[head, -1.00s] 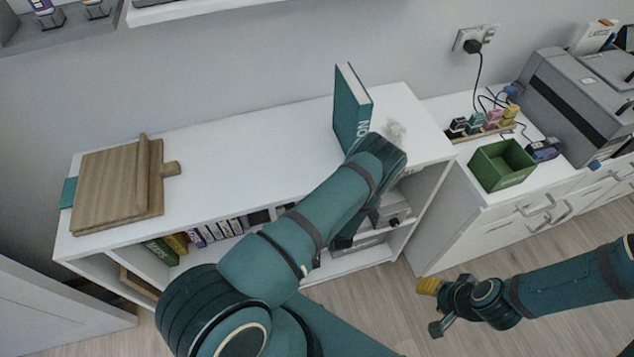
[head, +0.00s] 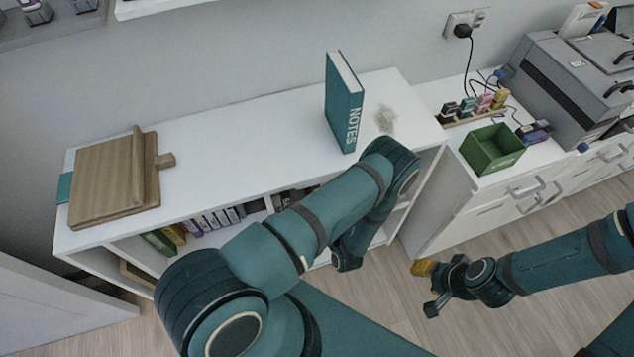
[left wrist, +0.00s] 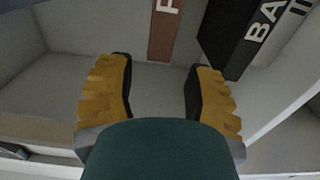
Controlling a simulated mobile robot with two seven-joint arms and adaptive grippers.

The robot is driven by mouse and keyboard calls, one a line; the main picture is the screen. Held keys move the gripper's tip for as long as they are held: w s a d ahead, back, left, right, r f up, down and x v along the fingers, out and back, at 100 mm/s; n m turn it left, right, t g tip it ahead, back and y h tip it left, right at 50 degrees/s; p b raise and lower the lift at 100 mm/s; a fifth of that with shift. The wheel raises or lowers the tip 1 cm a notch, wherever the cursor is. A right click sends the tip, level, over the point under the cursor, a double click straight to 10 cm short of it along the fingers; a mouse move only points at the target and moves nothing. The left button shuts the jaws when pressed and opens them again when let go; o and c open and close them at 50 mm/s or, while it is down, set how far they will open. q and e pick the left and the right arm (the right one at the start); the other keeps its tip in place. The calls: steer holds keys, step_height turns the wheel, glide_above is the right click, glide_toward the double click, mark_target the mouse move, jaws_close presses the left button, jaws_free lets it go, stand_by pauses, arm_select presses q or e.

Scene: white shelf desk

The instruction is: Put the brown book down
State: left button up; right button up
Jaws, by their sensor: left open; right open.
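The brown book (left wrist: 164,30) shows in the left wrist view as a brown spine with a white letter, its upper part cut off by the picture edge. It stands on the pale shelf floor beside a black book (left wrist: 235,35). My left gripper (left wrist: 160,72) is open, with its two yellow-padded fingers apart and nothing between them; the brown book lies just beyond the fingertips, apart from them. In the head view the left fingers and the brown book are hidden. My right gripper (head: 428,288) is open and empty above the floor, right of the shelf.
The white shelf unit (head: 230,130) carries a teal NOTES book (head: 343,105) and wooden boards (head: 105,180) on top. Several books (head: 205,220) stand inside it. A green box (head: 490,150) and a printer (head: 570,85) are at the right. Bare shelf floor (left wrist: 70,75) lies left of the left fingers.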

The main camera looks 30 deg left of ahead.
arm_select(q)
steer(key=s+d+m+g+h, duration=0.1)
steer(key=d+m+g+h, duration=0.1)
steer(key=d+g+h, duration=0.7)
steer(key=s+d+r+m+g+h, duration=0.1)
steer(key=s+d+r+m+h, duration=0.4)
steer(key=s+r+h, duration=0.3)
steer(key=shift+s+r+m, duration=0.3)
steer(key=shift+s+m, duration=0.3)
steer(key=shift+s, duration=0.05)
